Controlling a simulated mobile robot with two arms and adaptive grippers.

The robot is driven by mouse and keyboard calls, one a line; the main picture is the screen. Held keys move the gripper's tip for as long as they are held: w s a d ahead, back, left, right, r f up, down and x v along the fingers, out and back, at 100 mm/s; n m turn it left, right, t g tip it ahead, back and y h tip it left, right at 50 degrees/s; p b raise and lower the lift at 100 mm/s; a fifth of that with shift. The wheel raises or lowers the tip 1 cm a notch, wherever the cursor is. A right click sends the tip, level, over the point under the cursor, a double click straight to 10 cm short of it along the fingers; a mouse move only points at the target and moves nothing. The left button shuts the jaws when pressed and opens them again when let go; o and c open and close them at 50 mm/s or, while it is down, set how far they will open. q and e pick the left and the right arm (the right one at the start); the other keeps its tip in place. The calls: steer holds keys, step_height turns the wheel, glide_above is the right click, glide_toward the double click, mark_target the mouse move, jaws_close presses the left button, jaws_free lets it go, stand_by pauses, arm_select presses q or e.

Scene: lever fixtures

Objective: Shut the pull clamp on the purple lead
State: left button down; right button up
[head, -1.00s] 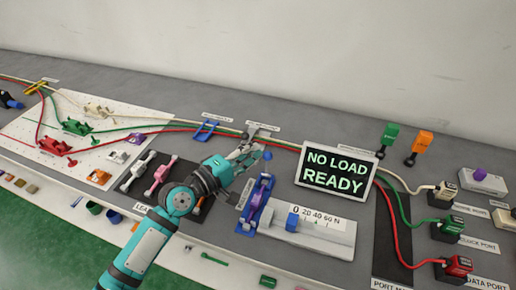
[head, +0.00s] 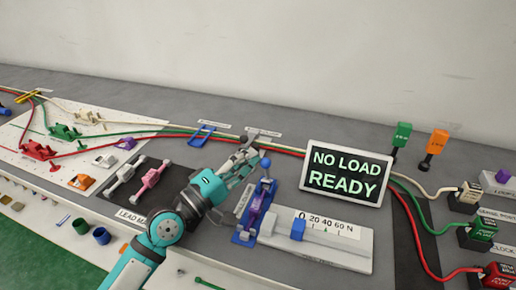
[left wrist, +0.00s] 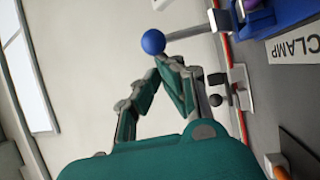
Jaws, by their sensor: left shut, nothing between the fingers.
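The pull clamp (head: 244,236) is a blue fixture with a purple lead (head: 256,203) lying in it. Its lever stands up and ends in a blue ball knob (head: 265,162). My left gripper (head: 253,158) is shut and empty, with its fingertips just left of the knob. In the left wrist view, the knob (left wrist: 153,42) is just beyond the closed fingertips (left wrist: 166,62); I cannot tell whether they touch. A bit of the purple part shows at the top edge there. My right gripper is not in view.
A force gauge (head: 340,250) with a blue slider joins the clamp's right side. Behind it a screen (head: 345,173) reads "NO LOAD READY". A dark mat (head: 115,210) with grey and pink leads lies left of my arm. Red, green and cream cables run behind the gripper.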

arm_select(q)
steer(key=shift+s+a+f, duration=0.15)
steer(key=shift+s+f, duration=0.1)
steer(key=shift+s, duration=0.2)
steer(key=shift+s+a+f, duration=0.1)
steer(key=shift+s+f, duration=0.1)
steer(key=shift+s, duration=0.2)
steer(key=shift+s+f, duration=0.1)
steer(key=shift+s, duration=0.1)
steer(key=shift+s+a, duration=0.1)
steer(key=shift+a, duration=0.05)
steer(key=v, duration=1.1)
steer(key=shift+s+a+f, duration=0.15)
steer(key=shift+s+a, duration=0.05)
steer(key=shift+a, duration=0.05)
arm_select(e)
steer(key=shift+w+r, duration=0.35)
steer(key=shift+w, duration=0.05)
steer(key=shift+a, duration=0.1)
